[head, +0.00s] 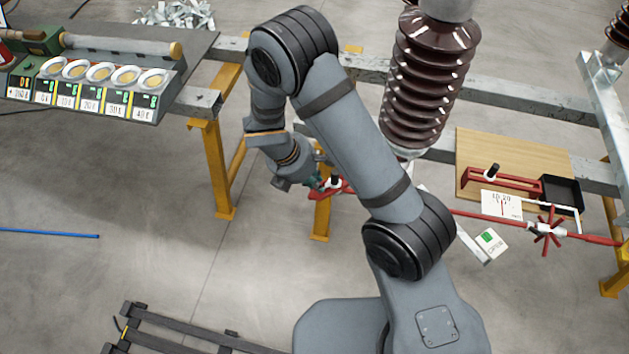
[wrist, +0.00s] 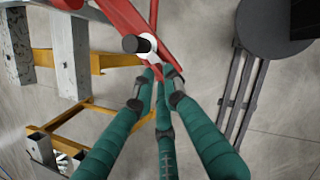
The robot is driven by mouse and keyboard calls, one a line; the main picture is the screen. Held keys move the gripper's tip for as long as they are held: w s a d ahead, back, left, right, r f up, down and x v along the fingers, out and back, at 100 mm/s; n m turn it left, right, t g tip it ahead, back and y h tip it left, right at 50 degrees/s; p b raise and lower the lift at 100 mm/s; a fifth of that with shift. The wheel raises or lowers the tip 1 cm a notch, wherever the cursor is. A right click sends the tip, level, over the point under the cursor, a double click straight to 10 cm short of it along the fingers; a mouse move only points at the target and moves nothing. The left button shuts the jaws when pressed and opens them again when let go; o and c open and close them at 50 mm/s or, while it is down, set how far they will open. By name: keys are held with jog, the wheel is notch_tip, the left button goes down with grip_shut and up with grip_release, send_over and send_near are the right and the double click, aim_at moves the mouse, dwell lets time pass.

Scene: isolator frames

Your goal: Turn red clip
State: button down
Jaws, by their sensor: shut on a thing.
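The red clip (wrist: 128,16) fills the top of the wrist view, with a black knob (wrist: 131,44) and a white collar (wrist: 149,42) on it. My gripper (wrist: 160,72) has green fingers with grey joints, and their tips are closed in on the red and white part just below the collar. The exact contact is partly hidden by the fingertips. In the head view the red clip (head: 340,187) shows small beside my gripper (head: 315,184), below the brown ribbed insulator (head: 425,75), and my arm hides part of it.
A wooden board (head: 478,148) at the right holds another red clamp (head: 505,179) and a black tray (head: 563,192). A red rod with a spoked handwheel (head: 548,231) runs near it. Yellow legs (head: 320,215) stand close to my gripper. Open floor lies to the left.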

jog(key=c, duration=1.8)
grip_release()
jog(key=shift+o, duration=0.2)
jog(key=v, duration=1.2)
jog(key=shift+d, duration=0.1)
jog(key=x, duration=1.2)
jog(key=shift+r, duration=0.1)
